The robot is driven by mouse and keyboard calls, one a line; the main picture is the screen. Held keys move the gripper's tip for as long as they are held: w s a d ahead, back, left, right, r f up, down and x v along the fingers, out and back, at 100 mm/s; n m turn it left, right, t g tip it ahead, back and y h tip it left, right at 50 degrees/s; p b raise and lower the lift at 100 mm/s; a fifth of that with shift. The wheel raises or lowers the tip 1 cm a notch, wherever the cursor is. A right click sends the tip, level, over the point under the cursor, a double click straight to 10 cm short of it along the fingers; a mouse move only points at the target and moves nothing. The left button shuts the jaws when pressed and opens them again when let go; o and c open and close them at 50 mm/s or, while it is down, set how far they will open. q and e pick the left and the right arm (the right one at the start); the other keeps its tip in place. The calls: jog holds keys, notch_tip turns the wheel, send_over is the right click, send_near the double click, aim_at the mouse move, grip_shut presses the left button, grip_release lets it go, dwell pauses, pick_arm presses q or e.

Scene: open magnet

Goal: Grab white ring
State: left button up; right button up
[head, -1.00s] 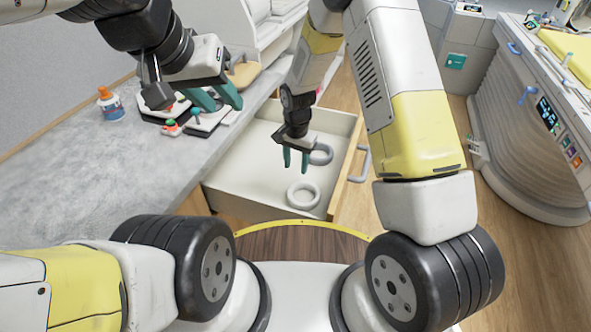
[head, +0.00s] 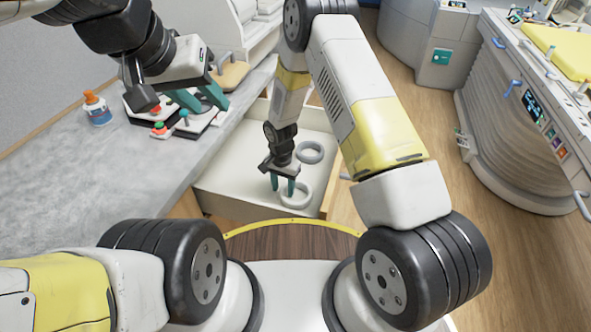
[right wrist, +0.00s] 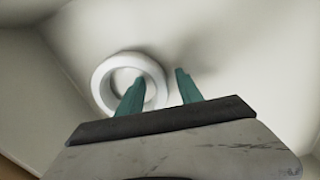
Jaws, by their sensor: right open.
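The white ring (head: 303,203) lies flat on the floor of the open drawer (head: 232,182), near its front right corner. My right gripper (head: 283,190) is open and points down at the ring's left part in the head view. In the right wrist view, one finger overlaps the hole of the ring (right wrist: 99,84). The other finger is just outside the ring's right side. I cannot tell whether either finger touches it. My left gripper (head: 202,98) is open and empty above the counter, left of the drawer.
A second, greyer ring (head: 319,159) lies farther back in the drawer. The grey counter (head: 90,180) holds a glue bottle (head: 97,109) and a joystick panel (head: 160,130). The drawer walls stand close around my right gripper.

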jog(key=shift+c, duration=0.4)
grip_shut()
jog(key=shift+r, duration=0.1)
